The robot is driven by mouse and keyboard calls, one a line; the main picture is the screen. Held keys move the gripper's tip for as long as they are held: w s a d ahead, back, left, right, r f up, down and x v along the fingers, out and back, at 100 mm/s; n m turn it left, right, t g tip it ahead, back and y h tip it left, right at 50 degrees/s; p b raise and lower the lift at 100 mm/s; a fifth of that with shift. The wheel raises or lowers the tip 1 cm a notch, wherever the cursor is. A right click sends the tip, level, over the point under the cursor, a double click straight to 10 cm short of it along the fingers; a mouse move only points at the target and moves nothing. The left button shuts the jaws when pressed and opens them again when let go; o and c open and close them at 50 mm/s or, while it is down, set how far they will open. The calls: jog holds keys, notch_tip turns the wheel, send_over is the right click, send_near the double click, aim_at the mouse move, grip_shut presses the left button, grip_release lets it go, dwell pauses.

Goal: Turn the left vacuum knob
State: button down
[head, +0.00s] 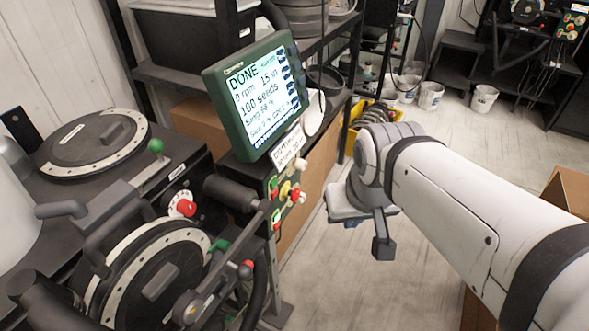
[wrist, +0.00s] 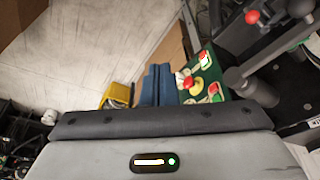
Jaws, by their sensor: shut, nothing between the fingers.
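A red knob on a white dial (head: 183,205) sits on the front of the dark machine at the left. White knobs show on the green control panel (head: 285,195) below the screen. No label shows which is the left vacuum knob. My gripper (head: 383,248) hangs right of the panel, apart from it and from the red knob. In the wrist view its two dark fingers (wrist: 158,75) are together and empty.
A tilted green-framed screen (head: 262,95) stands above the panel. A round seed-meter housing (head: 150,275) and a dark bar (head: 235,193) crowd the space around the red knob. Shelving (head: 335,40) and white buckets (head: 430,95) are behind. The floor (head: 340,285) below my arm is clear.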

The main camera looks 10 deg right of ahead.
aim_at(304, 198)
jog(key=c, duration=2.2)
grip_release()
